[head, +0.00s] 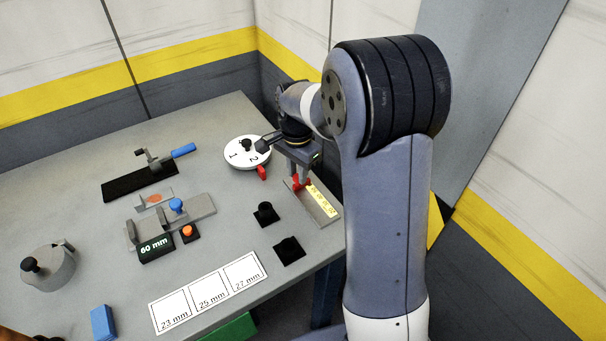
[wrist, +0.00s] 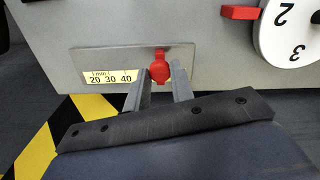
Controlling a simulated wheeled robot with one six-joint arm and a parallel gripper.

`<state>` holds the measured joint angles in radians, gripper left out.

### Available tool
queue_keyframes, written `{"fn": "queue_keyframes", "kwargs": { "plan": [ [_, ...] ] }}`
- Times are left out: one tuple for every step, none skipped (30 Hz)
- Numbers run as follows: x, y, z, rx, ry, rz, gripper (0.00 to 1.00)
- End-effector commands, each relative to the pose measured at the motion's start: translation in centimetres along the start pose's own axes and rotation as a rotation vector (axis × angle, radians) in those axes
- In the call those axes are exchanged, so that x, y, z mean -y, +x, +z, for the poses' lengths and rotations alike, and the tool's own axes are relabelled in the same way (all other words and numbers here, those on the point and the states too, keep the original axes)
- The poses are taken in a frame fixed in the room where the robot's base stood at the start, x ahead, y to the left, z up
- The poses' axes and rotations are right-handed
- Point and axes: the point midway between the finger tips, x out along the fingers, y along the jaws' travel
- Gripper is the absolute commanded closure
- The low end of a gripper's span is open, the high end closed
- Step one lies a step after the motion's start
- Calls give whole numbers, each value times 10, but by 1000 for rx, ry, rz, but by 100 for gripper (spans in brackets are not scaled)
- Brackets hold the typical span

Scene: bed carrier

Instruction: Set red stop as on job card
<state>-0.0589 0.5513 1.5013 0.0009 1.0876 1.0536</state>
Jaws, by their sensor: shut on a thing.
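The red stop (wrist: 160,67) sits on a metal plate (wrist: 105,58) with a yellow millimetre scale (wrist: 111,77). In the wrist view the stop is just right of the 40 mark, and the marks 20, 30 and 40 are readable. My gripper (wrist: 160,80) is shut on the stop, one finger on each side. In the head view my gripper (head: 301,180) reaches down to the plate (head: 322,212) at the table's right, and the red stop (head: 295,184) is partly hidden by the fingers. I cannot identify a job card.
A white numbered dial (head: 236,150) with a red pointer (head: 262,173) is close to the left of my gripper. Two black blocks (head: 265,214) (head: 289,250) stand in front. A 60 mm display (head: 155,246) and a 23, 25, 27 mm card (head: 208,291) lie farther left.

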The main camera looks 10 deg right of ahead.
Motion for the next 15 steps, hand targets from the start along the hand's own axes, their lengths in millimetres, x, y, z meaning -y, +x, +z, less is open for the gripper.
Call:
{"fn": "queue_keyframes", "kwargs": {
  "plan": [
    [0, 0, 0, -2, 0, -1, 100],
    [0, 0, 0, -2, 0, -1, 100],
    [0, 0, 0, -2, 0, -1, 100],
    [0, 0, 0, -2, 0, -1, 100],
    [0, 0, 0, -2, 0, -1, 100],
    [0, 0, 0, -2, 0, -1, 100],
    [0, 0, 0, -2, 0, -1, 100],
    [0, 0, 0, -2, 0, 0, 76],
    [0, 0, 0, -2, 0, 0, 73],
    [0, 0, 0, -2, 0, 0, 71],
    [0, 0, 0, -1, 0, 0, 68],
    [0, 0, 0, -1, 0, 0, 65],
    [0, 0, 0, -1, 0, 0, 63],
    [0, 0, 0, -1, 0, 0, 60],
    [0, 0, 0, -1, 0, 1, 57]
  ]
}}
